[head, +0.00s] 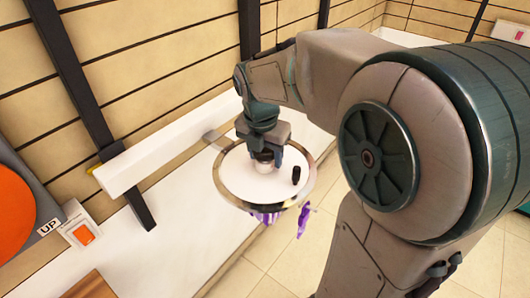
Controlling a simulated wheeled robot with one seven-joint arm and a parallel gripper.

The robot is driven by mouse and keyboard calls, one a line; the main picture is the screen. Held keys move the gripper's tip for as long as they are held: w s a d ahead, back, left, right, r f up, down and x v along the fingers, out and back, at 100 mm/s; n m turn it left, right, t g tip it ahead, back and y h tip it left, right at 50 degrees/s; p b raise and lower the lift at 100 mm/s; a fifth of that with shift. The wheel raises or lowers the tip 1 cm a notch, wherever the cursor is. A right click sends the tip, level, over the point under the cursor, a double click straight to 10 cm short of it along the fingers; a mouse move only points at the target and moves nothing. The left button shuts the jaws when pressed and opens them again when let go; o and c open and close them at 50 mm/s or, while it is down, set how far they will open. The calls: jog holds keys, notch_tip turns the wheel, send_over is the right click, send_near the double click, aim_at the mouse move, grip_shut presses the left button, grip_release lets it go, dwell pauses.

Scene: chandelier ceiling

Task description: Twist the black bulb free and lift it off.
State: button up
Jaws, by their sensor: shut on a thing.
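The black bulb (296,175) is a small dark upright piece on the white face of a round chandelier plate (230,190) with a shiny metal rim. My gripper (265,157) points down over the plate, left of the black bulb and apart from it. Its jaws are shut on a small pale round piece (263,167) near the plate's middle. Fingers partly hide this piece, and I cannot tell if it is a bulb or a socket. Purple hanging ornaments (303,220) show below the plate's near edge.
A white ledge (150,245) and a dark upright beam (95,115) lie to the left. A box with an orange button (83,235) and an "UP" sign (48,226) stand at lower left. Tiled floor is clear below the plate.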

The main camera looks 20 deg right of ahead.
jog(key=shift+r, duration=0.15)
jog(key=shift+r+p, duration=1.6)
jog(key=shift+r+p, duration=1.75)
jog(key=shift+r, duration=0.3)
jog(key=shift+s+f, duration=0.1)
jog(key=shift+s, duration=0.05)
